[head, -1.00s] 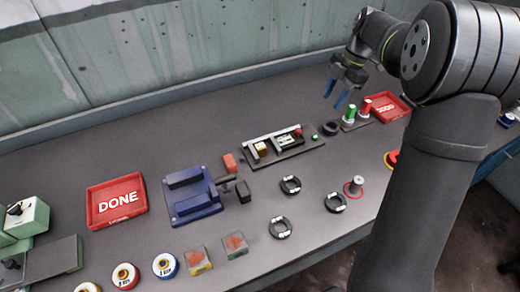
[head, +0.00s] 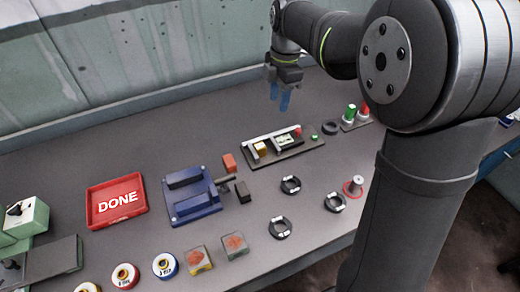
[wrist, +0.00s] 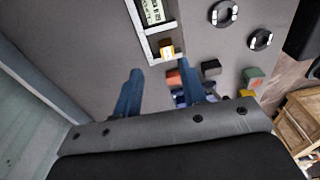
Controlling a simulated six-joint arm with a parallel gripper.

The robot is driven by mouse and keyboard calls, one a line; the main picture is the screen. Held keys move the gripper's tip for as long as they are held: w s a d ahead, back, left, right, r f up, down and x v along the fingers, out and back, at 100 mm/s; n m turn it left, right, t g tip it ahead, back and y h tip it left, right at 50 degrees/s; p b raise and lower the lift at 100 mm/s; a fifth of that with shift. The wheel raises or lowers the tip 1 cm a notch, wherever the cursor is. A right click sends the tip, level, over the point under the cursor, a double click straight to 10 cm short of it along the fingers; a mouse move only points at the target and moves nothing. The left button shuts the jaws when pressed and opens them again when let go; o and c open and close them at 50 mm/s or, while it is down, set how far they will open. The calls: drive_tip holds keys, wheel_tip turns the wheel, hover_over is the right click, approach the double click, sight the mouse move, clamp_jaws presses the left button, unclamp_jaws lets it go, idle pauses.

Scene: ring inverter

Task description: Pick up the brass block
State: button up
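The brass block (head: 261,148) is a small gold-yellow block with a pale top. It sits at the left end of a tray-like fixture (head: 286,154) with a small display, near the middle of the table. In the wrist view the block (wrist: 167,51) shows just beyond and between the fingertips. My gripper (head: 279,98), with two blue fingers, hangs above the back of the table, behind the fixture and well above it. In the wrist view its fingers (wrist: 163,72) are apart with nothing between them.
A red-orange block (head: 229,162) and a dark block (head: 243,191) lie left of the fixture, near a blue vise-like device (head: 192,200). Black rings (head: 281,227) lie in front. A red DONE tray (head: 117,200) is at left. Green and red posts stand right. Bare table lies behind the fixture.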

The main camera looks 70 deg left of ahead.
drive_tip(key=s+r, duration=0.1)
drive_tip(key=s, duration=0.5)
hover_over(260, 146)
drive_tip(key=shift+t, duration=0.4)
drive_tip(key=f, duration=1.2)
drive_tip(key=shift+a, duration=0.2)
drive_tip(key=shift+d+f, duration=0.15)
drive_tip(key=shift+f, duration=2.5)
drive_tip(key=shift+c, duration=0.2)
drive_tip(key=c, duration=0.7)
clamp_jaws()
drive_tip(key=shift+r, duration=0.15)
